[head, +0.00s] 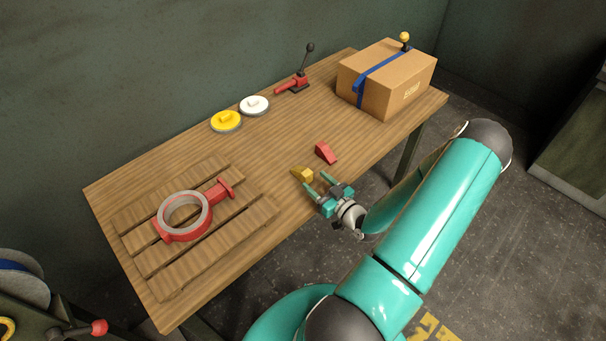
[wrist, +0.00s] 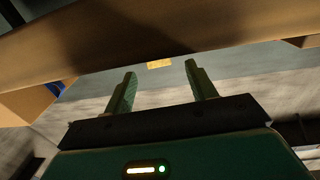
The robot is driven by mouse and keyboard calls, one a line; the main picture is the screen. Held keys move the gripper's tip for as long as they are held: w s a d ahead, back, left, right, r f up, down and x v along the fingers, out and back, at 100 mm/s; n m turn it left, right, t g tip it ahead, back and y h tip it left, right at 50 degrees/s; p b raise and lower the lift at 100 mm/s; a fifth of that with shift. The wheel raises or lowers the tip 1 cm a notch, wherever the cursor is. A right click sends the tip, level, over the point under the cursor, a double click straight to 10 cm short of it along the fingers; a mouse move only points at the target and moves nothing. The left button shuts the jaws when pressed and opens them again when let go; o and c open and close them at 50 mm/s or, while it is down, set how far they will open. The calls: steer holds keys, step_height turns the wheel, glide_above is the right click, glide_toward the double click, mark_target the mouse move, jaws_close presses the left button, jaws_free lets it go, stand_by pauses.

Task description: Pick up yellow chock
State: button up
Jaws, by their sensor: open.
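The yellow chock (head: 303,174) is a small wedge lying on the wooden table (head: 200,150) near its front edge. My gripper (head: 317,181) is open, with its two teal fingers just to the right and front of the chock, pointing at it. In the wrist view a small yellow patch of the chock (wrist: 159,64) shows between and beyond the fingertips (wrist: 160,70). The fingers hold nothing. Whether a fingertip touches the chock cannot be told.
A red chock (head: 326,153) lies close behind the yellow one. A slatted pallet (head: 232,227) with a red valve casting (head: 165,228) is at left. Yellow (head: 226,121) and white discs (head: 255,105), a red lever clamp (head: 296,84) and a strapped box (head: 398,92) stand farther back.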

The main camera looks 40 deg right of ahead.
mark_target(310, 175)
steer(key=w, duration=0.5)
steer(key=shift+w+d, duration=0.15)
steer(key=shift+w, duration=0.05)
steer(key=c, duration=1.1)
